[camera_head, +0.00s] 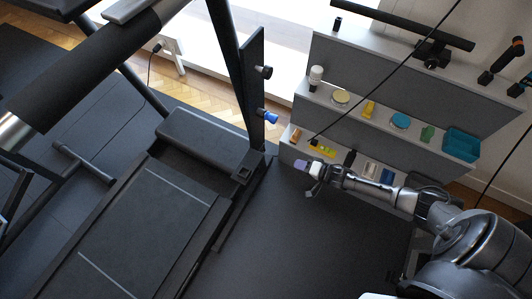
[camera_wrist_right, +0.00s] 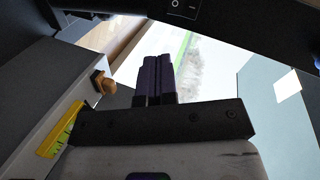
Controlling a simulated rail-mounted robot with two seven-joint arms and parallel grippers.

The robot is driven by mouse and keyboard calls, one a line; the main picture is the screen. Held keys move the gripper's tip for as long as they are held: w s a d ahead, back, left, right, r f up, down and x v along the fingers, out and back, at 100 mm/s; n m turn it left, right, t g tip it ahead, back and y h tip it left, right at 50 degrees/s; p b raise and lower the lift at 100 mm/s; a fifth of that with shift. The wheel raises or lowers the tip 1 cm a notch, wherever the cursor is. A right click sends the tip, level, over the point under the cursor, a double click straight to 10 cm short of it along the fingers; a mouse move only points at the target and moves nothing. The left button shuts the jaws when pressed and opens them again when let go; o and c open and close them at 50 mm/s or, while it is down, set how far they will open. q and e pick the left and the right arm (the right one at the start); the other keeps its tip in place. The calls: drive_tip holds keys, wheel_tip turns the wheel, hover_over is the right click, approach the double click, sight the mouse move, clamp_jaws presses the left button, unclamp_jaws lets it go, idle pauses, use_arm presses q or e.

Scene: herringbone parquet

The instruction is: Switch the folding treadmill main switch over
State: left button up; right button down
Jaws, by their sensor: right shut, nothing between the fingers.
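The folding treadmill (camera_head: 150,215) lies at the left in the head view, with its dark motor hood (camera_head: 205,140) at the far end of the belt. In the right wrist view, a small black rocker switch (camera_wrist_right: 182,5) with white marks sits in a dark panel at the top edge, partly cut off. Its position cannot be told. My right gripper (camera_head: 302,165) is right of the hood, apart from it, in front of the shelf. Its purple fingers (camera_wrist_right: 156,78) are shut and empty, pointing towards the panel with a gap between. My left gripper is not in view.
A grey stepped shelf (camera_head: 385,75) stands behind my right gripper, holding a teal bin (camera_head: 461,145), a yellow level (camera_head: 321,149) and other small items. The dark mat (camera_head: 290,235) in front is clear.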

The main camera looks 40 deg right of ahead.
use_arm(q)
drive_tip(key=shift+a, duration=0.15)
use_arm(e)
drive_tip(key=m, duration=0.1)
drive_tip(key=a+r+m, duration=0.1)
drive_tip(key=m, duration=0.1)
drive_tip(key=shift+r+t+y, duration=0.15)
drive_tip(key=shift+t+y, duration=0.15)
drive_tip(key=shift+y, duration=0.1)
drive_tip(key=b, duration=0.8)
approach(262, 150)
drive_tip(key=w+a+f, duration=0.3)
drive_tip(key=w+f, duration=0.1)
drive_tip(key=w, duration=0.2)
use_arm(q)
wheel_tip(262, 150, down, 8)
use_arm(e)
drive_tip(key=shift+w, duration=0.2)
